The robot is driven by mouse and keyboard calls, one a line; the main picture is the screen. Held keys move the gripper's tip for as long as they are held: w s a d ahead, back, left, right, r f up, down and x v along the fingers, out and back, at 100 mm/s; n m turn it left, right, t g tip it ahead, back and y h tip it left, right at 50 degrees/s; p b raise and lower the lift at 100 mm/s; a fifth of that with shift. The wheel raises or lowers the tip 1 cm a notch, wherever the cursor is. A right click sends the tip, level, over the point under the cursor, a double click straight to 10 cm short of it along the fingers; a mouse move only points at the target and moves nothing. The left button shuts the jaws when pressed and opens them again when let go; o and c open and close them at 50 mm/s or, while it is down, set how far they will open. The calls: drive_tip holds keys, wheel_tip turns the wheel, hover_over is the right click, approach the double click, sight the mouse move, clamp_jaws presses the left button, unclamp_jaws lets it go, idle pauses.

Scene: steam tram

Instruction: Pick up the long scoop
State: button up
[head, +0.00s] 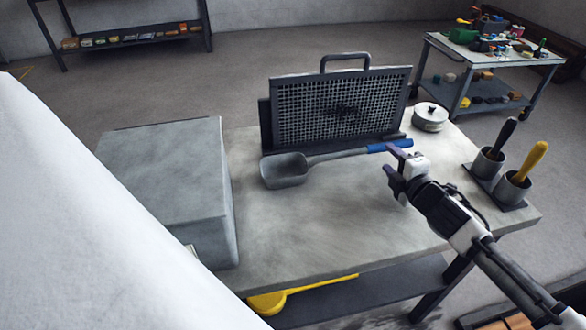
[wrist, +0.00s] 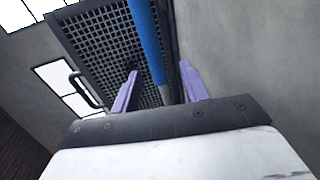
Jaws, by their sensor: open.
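The long scoop (head: 287,168) lies on the grey table, its dark grey bowl at the left. Its shaft runs right to a blue handle (head: 385,147) in front of a mesh panel. In the wrist view the blue handle (wrist: 148,40) runs between the two purple fingers of my gripper (wrist: 159,72), with gaps visible on both sides.
The mesh panel (head: 340,108) stands upright close behind the scoop. A lidded pot (head: 430,117) stands behind my gripper. Two cups with a black handle (head: 502,136) and a yellow handle (head: 530,160) stand at right. A grey box (head: 165,180) fills the left. The table's front middle is clear.

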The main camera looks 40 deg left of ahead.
sight(384, 150)
drive_tip(key=shift+w+r+p+x, duration=0.15)
drive_tip(key=shift+p+x, duration=0.3)
drive_tip(key=shift+x, duration=1)
drive_tip(key=shift+w+r+p+x, duration=0.1)
drive_tip(key=shift+p+x, duration=0.3)
drive_tip(key=shift+x, duration=1.1)
drive_tip(key=shift+s+d, duration=0.1)
clamp_jaws()
